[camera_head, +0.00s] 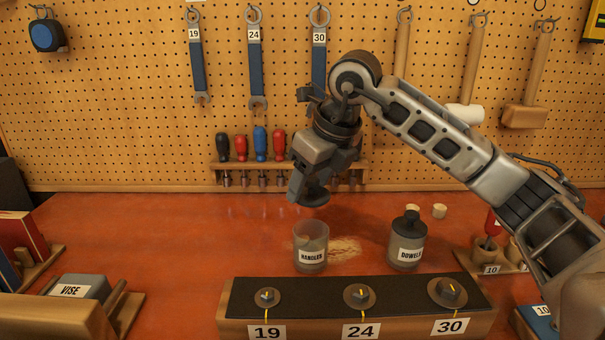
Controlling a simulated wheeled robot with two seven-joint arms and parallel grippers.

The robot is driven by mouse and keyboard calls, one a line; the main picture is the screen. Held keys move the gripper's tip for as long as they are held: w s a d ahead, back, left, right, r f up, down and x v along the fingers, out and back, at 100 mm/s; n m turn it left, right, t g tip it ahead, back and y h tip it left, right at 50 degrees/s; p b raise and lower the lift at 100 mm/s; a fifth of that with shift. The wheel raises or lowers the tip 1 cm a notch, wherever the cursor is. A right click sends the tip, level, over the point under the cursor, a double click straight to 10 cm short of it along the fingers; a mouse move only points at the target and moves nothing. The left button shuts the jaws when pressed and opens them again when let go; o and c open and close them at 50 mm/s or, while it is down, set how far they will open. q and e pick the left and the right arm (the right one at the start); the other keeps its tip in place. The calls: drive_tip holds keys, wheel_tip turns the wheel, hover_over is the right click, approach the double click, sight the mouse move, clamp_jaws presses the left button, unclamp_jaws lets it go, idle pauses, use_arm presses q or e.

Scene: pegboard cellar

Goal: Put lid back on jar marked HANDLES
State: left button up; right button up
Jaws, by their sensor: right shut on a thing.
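The open glass jar (311,246) marked HANDLES stands upright on the red bench top, in the middle of the view. My right gripper (309,190) points down just above and slightly behind it. It is shut on a dark round lid (311,197), held above the jar's rim and apart from it. The fingers partly hide the lid. My left gripper is not in view.
A block with bolts marked 19, 24 and 30 (400,308) lies in front of the jars. A screwdriver rack (240,167) is on the pegboard behind. A vise (75,288) is at left.

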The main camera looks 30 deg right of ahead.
drive_tip(key=shift+s+f+b, duration=0.15)
drive_tip(key=shift+f+b, duration=0.35)
drive_tip(key=shift+f, duration=0.2)
wheel_tip(320, 180, down, 4)
drive_tip(key=b, duration=0.3)
drive_tip(key=shift+f+b, duration=0.35)
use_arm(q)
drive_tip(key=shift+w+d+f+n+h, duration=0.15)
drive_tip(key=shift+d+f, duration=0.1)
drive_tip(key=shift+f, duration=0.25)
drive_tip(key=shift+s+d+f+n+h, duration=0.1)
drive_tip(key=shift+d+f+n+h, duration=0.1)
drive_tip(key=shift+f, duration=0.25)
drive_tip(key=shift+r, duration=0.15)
use_arm(e)
drive_tip(key=shift+f, duration=0.1)
idle(0.3)
